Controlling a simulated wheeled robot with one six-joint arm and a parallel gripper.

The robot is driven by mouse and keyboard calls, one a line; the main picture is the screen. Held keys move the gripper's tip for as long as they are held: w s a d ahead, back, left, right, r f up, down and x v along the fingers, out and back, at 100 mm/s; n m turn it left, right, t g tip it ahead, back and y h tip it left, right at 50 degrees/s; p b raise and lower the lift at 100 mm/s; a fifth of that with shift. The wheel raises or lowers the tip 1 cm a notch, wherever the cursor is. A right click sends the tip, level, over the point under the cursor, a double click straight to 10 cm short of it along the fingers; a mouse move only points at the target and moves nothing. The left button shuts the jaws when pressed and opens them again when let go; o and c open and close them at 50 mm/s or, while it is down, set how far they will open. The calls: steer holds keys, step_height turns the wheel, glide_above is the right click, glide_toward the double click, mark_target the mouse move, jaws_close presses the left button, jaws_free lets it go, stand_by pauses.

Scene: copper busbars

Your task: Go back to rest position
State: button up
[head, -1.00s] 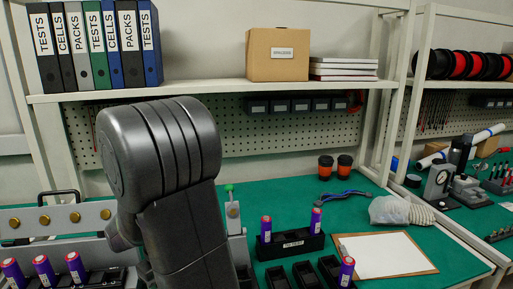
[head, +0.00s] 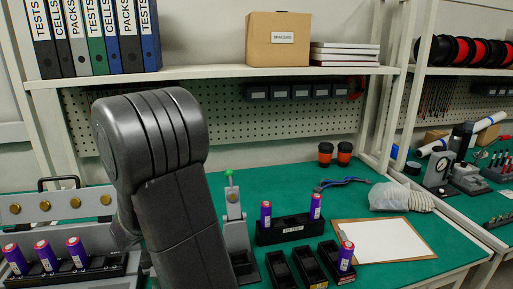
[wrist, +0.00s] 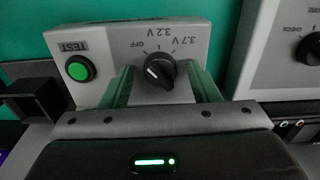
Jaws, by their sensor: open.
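My gripper (wrist: 163,82) shows in the wrist view with its two greenish fingers apart, one on each side of a black rotary knob (wrist: 160,71). The knob sits on a grey test box (wrist: 205,45) marked OFF, 3.2V and 3.7V, with a green button (wrist: 79,69) under a TEST label. Whether the fingers touch the knob or its box, I cannot tell. In the head view my arm rises in front of the bench, and the gripper is hidden behind it.
Purple cells stand in a black rack (head: 290,228) and a front-left tray (head: 95,270). A shelf (head: 230,72) crosses behind.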

steer(key=shift+r+m, duration=0.3)
steer(key=shift+r, duration=0.1)
step_height(320, 180, up, 11)
steer(key=p, duration=0.1)
steer(key=shift+r, duration=0.15)
steer(key=shift+p, duration=0.3)
